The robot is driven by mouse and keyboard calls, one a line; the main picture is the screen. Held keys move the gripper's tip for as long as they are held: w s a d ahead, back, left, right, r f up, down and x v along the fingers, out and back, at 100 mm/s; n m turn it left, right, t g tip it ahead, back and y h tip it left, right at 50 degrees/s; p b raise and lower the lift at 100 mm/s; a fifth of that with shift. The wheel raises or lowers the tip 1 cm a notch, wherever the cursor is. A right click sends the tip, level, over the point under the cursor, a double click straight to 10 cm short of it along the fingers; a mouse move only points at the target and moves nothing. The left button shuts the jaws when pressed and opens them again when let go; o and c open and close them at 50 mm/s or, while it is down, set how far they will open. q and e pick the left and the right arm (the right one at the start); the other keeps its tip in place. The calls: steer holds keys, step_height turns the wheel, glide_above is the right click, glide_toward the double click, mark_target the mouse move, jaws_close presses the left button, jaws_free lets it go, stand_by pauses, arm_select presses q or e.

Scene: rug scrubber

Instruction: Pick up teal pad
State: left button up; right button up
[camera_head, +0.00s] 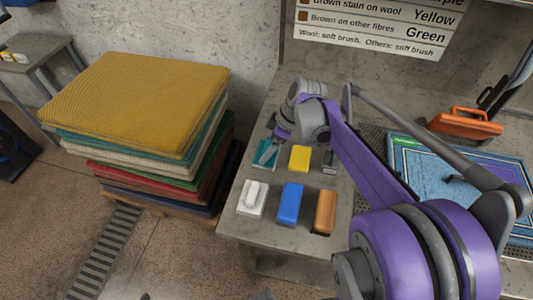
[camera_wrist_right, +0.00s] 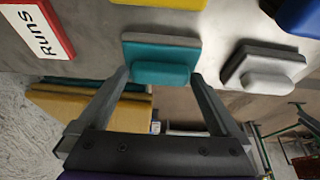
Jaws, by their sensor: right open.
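The teal pad (camera_wrist_right: 163,68) has a raised block on a flat base with a grey layer. It lies on the grey bench at the far left of a group of cleaning pads. My right gripper (camera_head: 266,156) is over it in the head view and partly hides it. In the right wrist view the right gripper's two fingers (camera_wrist_right: 162,82) are apart, one on each side of the teal pad's block. Whether they touch the pad is not clear. My left gripper is not recognisable in view.
A rug stack (camera_head: 135,100) stands left. A blue rug (camera_head: 455,165) lies right.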

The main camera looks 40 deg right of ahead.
steer(key=c, duration=1.1)
step_height(320, 180, up, 10)
steer(key=shift+p, duration=0.6)
steer(key=o, duration=0.7)
steer(key=c, duration=0.6)
steer(key=shift+o, duration=0.2)
steer(key=shift+a+f, duration=0.1)
